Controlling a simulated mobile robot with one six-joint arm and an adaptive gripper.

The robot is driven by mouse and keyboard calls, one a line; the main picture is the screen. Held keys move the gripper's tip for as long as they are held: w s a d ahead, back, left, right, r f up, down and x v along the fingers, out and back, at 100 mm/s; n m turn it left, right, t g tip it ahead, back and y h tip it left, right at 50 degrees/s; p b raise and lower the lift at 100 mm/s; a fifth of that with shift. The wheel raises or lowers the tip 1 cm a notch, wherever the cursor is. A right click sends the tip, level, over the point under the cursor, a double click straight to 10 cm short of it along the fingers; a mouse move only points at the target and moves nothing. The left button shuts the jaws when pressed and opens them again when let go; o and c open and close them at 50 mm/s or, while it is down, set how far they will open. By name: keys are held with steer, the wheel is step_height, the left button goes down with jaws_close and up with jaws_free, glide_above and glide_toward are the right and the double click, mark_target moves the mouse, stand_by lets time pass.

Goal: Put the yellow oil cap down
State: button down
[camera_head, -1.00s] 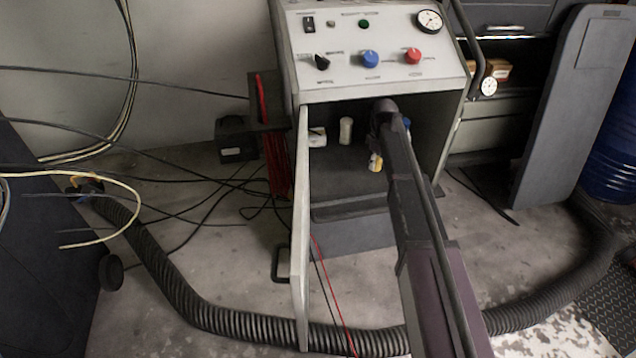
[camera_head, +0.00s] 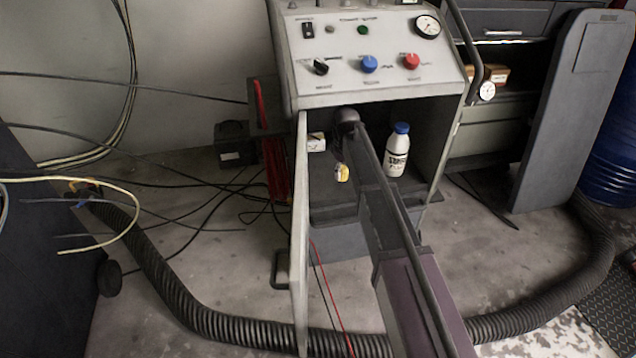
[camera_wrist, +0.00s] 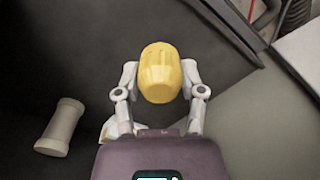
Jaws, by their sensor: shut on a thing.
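The yellow oil cap (camera_wrist: 160,72) is between the two fingers of my gripper (camera_wrist: 160,80) in the wrist view. The gripper is shut on it. In the head view the yellow cap (camera_head: 342,173) shows just left of my arm, inside the open bay of the grey cabinet, over the dark shelf (camera_head: 330,210). My arm hides most of the gripper there. I cannot tell whether the cap touches the shelf.
A white bottle with a blue lid (camera_head: 397,152) stands on the shelf right of my arm. A small white box (camera_head: 316,142) sits at the left. A pale cylinder (camera_wrist: 60,127) shows in the wrist view. The open cabinet door (camera_head: 300,230) bounds the left side.

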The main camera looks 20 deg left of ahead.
glide_above(319, 189)
stand_by(0.3)
steer(key=shift+f+b, duration=1.8)
steer(key=shift+c, duration=1)
jaws_free()
step_height(319, 189, up, 8)
steer(key=p, duration=0.7)
steer(key=shift+f+p, duration=0.2)
steer(key=shift+p, duration=0.1)
